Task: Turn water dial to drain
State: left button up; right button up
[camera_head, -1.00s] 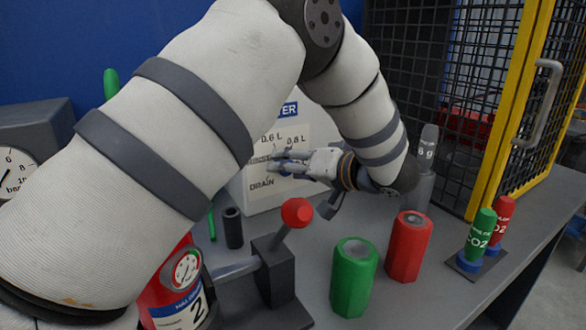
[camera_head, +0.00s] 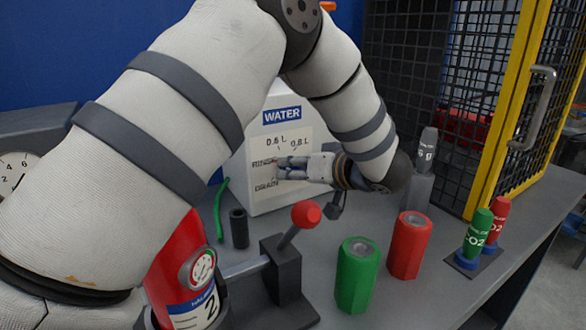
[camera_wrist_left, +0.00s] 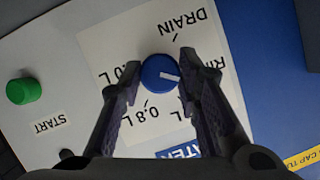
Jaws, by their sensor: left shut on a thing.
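The white water box (camera_head: 236,188) carries a blue WATER sign and a printed panel (camera_head: 303,146) with 0.6 L, 0.8 L and DRAIN marks. In the left wrist view the blue water dial (camera_wrist_left: 158,68) has a white pointer aimed right and slightly down, toward a label partly hidden by a finger. The DRAIN label (camera_wrist_left: 183,25) is at the upper right, off the pointer's line. My left gripper (camera_wrist_left: 160,70) is shut on the dial, one finger on each side. In the head view the left gripper (camera_head: 282,168) covers the dial. My right gripper is in neither view.
A red-knobbed lever (camera_head: 305,214), a green cylinder (camera_head: 356,278) and a red cylinder (camera_head: 409,248) stand in front of the box. A red extinguisher (camera_head: 180,262) is at lower left. A yellow-framed mesh cage (camera_head: 506,110) is at right. A green START button (camera_wrist_left: 23,90) is beside the panel.

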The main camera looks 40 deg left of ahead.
pick_arm(q)
jog(key=shift+s+n+t, duration=0.1)
jog(key=shift+n+t, duration=0.5)
jog(key=shift+n, duration=0.4)
jog(key=o, duration=1.1)
jog(key=shift+o, duration=0.2)
jog(key=v, duration=1.2)
jog(key=shift+s+r, duration=0.15)
jog(key=shift+r, duration=0.1)
jog(key=shift+a+h, duration=0.2)
jog(key=shift+h, duration=0.1)
